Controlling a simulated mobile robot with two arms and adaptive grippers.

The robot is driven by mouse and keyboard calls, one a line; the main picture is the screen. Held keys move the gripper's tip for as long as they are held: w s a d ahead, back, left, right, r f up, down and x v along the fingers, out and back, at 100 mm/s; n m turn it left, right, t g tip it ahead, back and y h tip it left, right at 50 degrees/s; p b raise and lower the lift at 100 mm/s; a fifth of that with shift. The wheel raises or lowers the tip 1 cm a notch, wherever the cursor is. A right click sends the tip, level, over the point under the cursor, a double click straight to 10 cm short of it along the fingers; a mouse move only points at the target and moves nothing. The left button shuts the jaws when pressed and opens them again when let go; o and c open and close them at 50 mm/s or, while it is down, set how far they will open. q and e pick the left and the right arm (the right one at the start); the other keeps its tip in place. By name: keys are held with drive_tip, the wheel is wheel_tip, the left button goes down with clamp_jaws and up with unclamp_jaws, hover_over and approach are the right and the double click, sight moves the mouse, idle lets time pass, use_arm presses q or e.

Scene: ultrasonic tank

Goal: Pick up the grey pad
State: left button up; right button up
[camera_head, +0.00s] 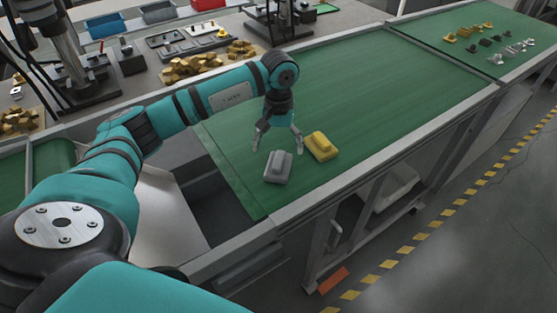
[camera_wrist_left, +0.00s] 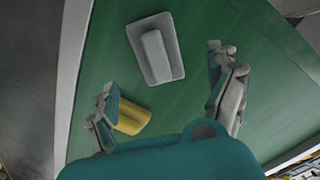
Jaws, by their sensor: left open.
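The grey pad (camera_head: 278,168) lies on the green belt (camera_head: 340,95) near its front left end. It is a flat grey plate with a raised block on top. It also shows in the left wrist view (camera_wrist_left: 153,48), ahead of the fingers and apart from them. My left gripper (camera_head: 278,142) is open and empty, just above and behind the grey pad in the head view. It also shows in the left wrist view (camera_wrist_left: 167,98) with its fingers spread wide. My right gripper is not in view.
A yellow pad (camera_head: 321,146) lies right of the grey pad; in the left wrist view it (camera_wrist_left: 132,117) is partly hidden by a finger. A metal rail (camera_head: 350,170) edges the belt. Small metal parts (camera_head: 490,42) lie far right. Trays and brass-coloured pieces (camera_head: 192,66) cover the bench behind.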

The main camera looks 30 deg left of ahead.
sight(279, 159)
use_arm(q)
drive_tip(key=shift+s+d+f+p, duration=0.1)
drive_tip(key=shift+f+p, duration=0.25)
drive_tip(key=shift+f, duration=0.55)
drive_tip(key=shift+s+d+f+p, duration=0.1)
drive_tip(key=shift+s+f+p, duration=0.1)
drive_tip(key=shift+f+p, duration=0.85)
wheel_tip(279, 159, down, 2)
drive_tip(key=shift+f+p, duration=0.15)
drive_tip(key=shift+p, duration=0.2)
drive_tip(key=shift+f, duration=0.25)
drive_tip(key=shift+c, duration=0.6)
drive_tip(key=c, duration=1.3)
drive_tip(key=shift+o, duration=0.2)
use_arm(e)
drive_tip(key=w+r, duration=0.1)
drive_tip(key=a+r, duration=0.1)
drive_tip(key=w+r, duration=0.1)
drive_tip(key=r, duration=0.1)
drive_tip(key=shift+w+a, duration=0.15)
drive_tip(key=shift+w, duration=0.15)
use_arm(q)
drive_tip(key=shift+w+r, duration=0.1)
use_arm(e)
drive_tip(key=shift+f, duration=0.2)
